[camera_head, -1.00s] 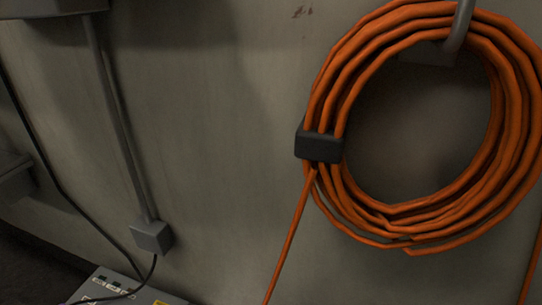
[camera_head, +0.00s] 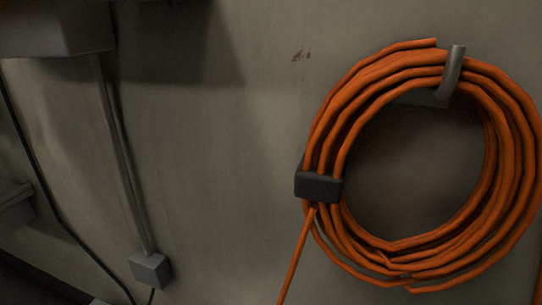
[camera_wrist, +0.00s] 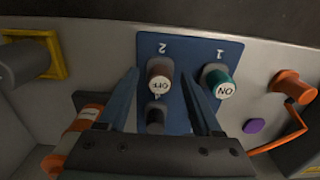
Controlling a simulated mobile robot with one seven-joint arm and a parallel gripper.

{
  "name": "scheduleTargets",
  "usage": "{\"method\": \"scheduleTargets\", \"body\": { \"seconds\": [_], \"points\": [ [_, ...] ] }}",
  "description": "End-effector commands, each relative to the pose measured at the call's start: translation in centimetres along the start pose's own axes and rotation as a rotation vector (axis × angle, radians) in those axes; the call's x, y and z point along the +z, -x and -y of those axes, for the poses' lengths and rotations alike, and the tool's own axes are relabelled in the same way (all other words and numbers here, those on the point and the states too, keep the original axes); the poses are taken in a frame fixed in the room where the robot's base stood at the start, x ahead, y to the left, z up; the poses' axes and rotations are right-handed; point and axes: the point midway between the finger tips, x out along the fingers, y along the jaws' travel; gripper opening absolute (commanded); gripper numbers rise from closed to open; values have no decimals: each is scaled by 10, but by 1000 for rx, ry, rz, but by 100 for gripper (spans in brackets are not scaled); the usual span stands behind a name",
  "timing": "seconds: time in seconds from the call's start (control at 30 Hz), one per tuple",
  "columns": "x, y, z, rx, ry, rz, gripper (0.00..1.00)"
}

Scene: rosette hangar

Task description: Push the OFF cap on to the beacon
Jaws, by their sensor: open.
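In the wrist view the OFF cap (camera_wrist: 160,83) is a brownish round piece with a white face lettered OFF, upside down. It sits on a blue panel (camera_wrist: 182,50), under the mark 2. My gripper (camera_wrist: 160,73) is open, with one finger on each side of the OFF cap; I cannot tell whether either touches it. A dark cylinder (camera_wrist: 155,117) shows below the cap between the fingers. A green ON cap (camera_wrist: 219,83) is just right of the right finger, under the mark 1. I cannot make out a beacon for certain. The head view shows neither caps nor gripper.
An orange fitting (camera_wrist: 291,86) with a cable is right of the panel, near a purple patch (camera_wrist: 253,126). A yellow frame (camera_wrist: 58,55) with a grey block is at left. The head view shows an orange cable coil (camera_head: 325,120) on a hook and a grey box (camera_head: 150,268).

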Motion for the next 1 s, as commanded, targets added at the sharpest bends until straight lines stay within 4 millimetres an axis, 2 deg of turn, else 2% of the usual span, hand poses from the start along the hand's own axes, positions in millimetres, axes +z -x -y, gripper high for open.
{"method": "scheduleTargets", "body": {
  "seconds": [0.73,1.0],
  "points": [
    [0,0,0,0,0,0,66],
    [0,0,0,0,0,0,18]
  ]
}}
